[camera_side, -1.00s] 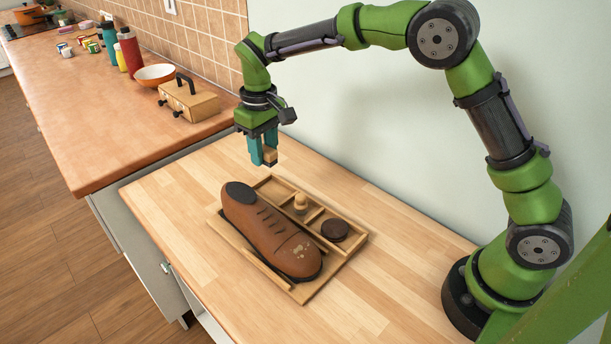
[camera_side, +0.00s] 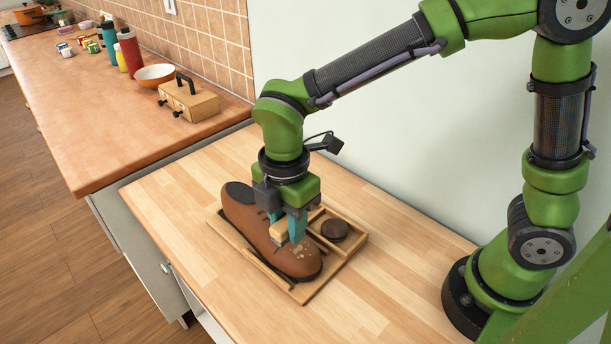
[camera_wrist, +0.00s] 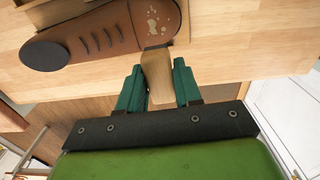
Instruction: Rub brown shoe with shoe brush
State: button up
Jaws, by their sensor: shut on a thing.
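The brown shoe (camera_side: 290,262) lies in a wooden tray (camera_side: 352,250) in the side view, with pale specks on its toe. It also shows at the top of the wrist view (camera_wrist: 100,32), specks near its right end. My gripper (camera_side: 287,232) is over the front half of the shoe. Its teal fingers are shut on the wooden shoe brush (camera_side: 279,229). In the wrist view the brush (camera_wrist: 158,80) sits between the fingers, its far end at the shoe's edge beside the specks. I cannot tell whether it touches the shoe. The bristles are mostly hidden.
A dark round tin (camera_side: 335,230) sits in a tray compartment right of my gripper. The light wooden table (camera_side: 370,290) is clear around the tray. On the adjoining counter stand a wooden box (camera_side: 190,103), an orange bowl (camera_side: 155,75) and bottles (camera_side: 130,52).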

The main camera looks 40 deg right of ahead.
aim_at(286, 260)
jog(key=shift+f, duration=3.5)
jog(key=shift+d+f, duration=0.2)
jog(key=shift+d, duration=0.1)
jog(key=shift+w+d, duration=0.15)
jog(key=shift+d, duration=2.55)
jog(key=shift+c, duration=0.4)
jog(key=shift+a, duration=3.1)
jog(key=shift+w+d, duration=0.3)
jog(key=shift+d, duration=0.2)
jog(key=shift+w+d, duration=0.1)
jog(key=shift+d, duration=2.55)
jog(key=shift+a, duration=3.15)
jog(key=shift+d+r, duration=0.1)
jog(key=shift+r, duration=3.9)
